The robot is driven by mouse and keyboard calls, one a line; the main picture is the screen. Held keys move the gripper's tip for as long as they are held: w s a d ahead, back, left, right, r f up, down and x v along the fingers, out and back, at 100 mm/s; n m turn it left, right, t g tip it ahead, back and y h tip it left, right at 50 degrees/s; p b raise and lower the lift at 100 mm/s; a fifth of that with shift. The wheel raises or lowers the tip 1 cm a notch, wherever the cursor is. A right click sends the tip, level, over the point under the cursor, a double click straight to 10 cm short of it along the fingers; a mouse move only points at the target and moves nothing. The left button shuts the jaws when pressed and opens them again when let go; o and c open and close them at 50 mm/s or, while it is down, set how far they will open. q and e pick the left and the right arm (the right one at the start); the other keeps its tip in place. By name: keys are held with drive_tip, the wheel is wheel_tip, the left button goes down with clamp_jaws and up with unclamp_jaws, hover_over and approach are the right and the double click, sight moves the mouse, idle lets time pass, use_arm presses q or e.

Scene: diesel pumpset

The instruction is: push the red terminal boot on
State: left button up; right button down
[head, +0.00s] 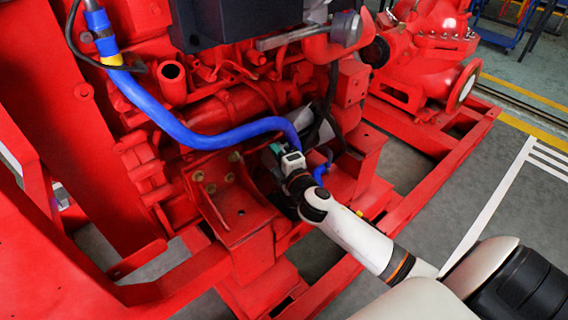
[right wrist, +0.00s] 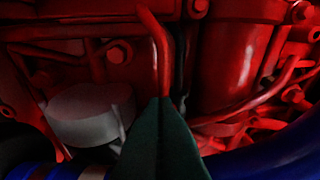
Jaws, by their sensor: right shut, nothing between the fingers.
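I cannot pick out the red terminal boot for certain; nearly everything around is the same red. My right gripper (head: 281,150) is at the side of the red engine (head: 225,105), just below the end of a thick blue hose. In the right wrist view its two dark green fingers (right wrist: 163,102) are together with nothing between them. A thin red pipe or cable (right wrist: 158,45) runs down to just behind the fingertips; I cannot tell whether they touch. A grey cylinder (right wrist: 88,113) is left of the fingers. My left gripper is out of view.
The blue hose (head: 185,132) arches across the engine, close above my right gripper. Black cables (head: 330,105) hang just right of it. A red bracket (head: 235,210) and the red base frame (head: 405,212) lie below. Grey floor (head: 455,195) is open to the right.

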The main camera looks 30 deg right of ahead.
drive_tip(key=s+a, duration=0.1)
drive_tip(key=s, duration=1)
drive_tip(key=shift+s+a, duration=0.15)
drive_tip(key=shift+s, duration=0.1)
drive_tip(key=shift+s, duration=0.1)
